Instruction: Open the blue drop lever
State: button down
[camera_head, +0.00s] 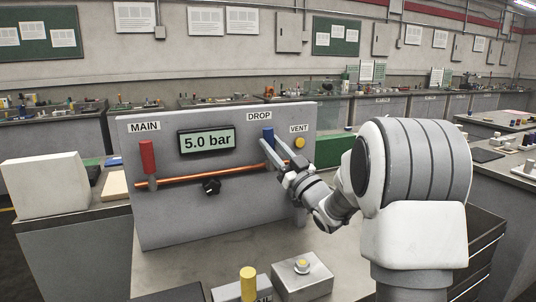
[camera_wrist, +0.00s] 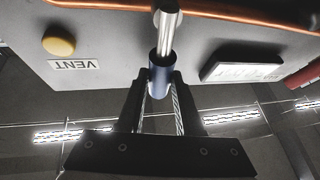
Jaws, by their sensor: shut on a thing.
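The blue drop lever (camera_head: 268,134) stands upright on the grey panel (camera_head: 240,215), under the DROP label (camera_head: 259,116). My gripper (camera_head: 270,148) reaches it from the right and front. In the wrist view the lever's blue grip (camera_wrist: 160,79) sits between the fingertips of my gripper (camera_wrist: 160,88), which are shut on it. The lever's metal shaft (camera_wrist: 166,35) runs from the grip towards the panel's pipe. The lever's lower part is hidden behind my gripper in the head view.
A red lever (camera_head: 147,157) stands under the MAIN label. The display (camera_head: 206,141) reads 5.0 bar. A yellow VENT button (camera_head: 299,143) is just right of the blue lever. A copper pipe (camera_head: 210,173) and black knob (camera_head: 211,187) lie left. A yellow-topped post (camera_head: 248,283) stands in front.

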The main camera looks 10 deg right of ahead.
jog(key=shift+d+f+m+h, duration=0.1)
jog(key=shift+d+m+h, duration=0.3)
jog(key=shift+m, duration=0.4)
jog(key=shift+t+b, duration=0.3)
jog(key=c, duration=0.6)
grip_release()
jog(key=v, duration=1.7)
jog(key=shift+s, duration=0.25)
jog(key=shift+w, duration=0.1)
